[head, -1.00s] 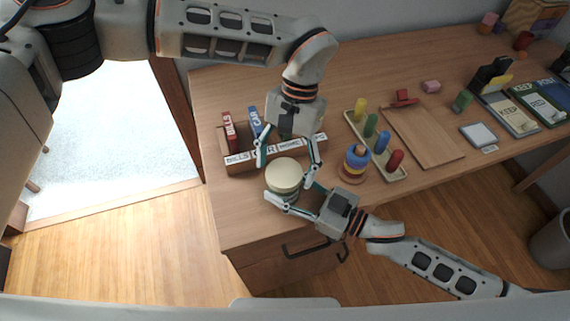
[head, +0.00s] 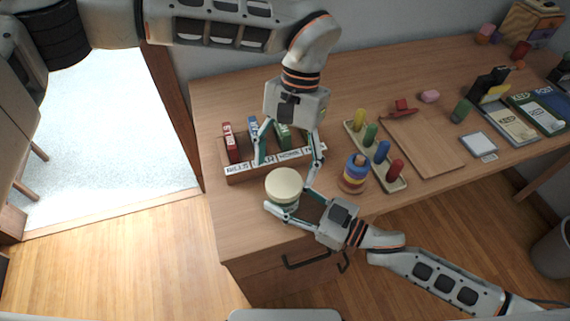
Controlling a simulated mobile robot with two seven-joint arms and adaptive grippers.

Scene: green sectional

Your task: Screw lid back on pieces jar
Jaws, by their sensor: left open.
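The pieces jar (head: 289,205) stands upright near the table's front left edge. Its round cream lid (head: 284,184) sits on top and looks level; whether the threads are engaged cannot be seen. My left gripper (head: 289,168) is open and empty, its fingers pointing down behind and above the lid, apart from it. My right gripper (head: 290,198) comes from the front right with one finger along the jar's front and the other at its right side. It looks closed on the jar body, though the contact is small in view.
A labelled wooden organizer (head: 236,174) stands behind the jar. A ring stacker (head: 355,173) and a peg board (head: 394,184) are to the right, then a wooden board (head: 425,146). The front table edge is close to the jar.

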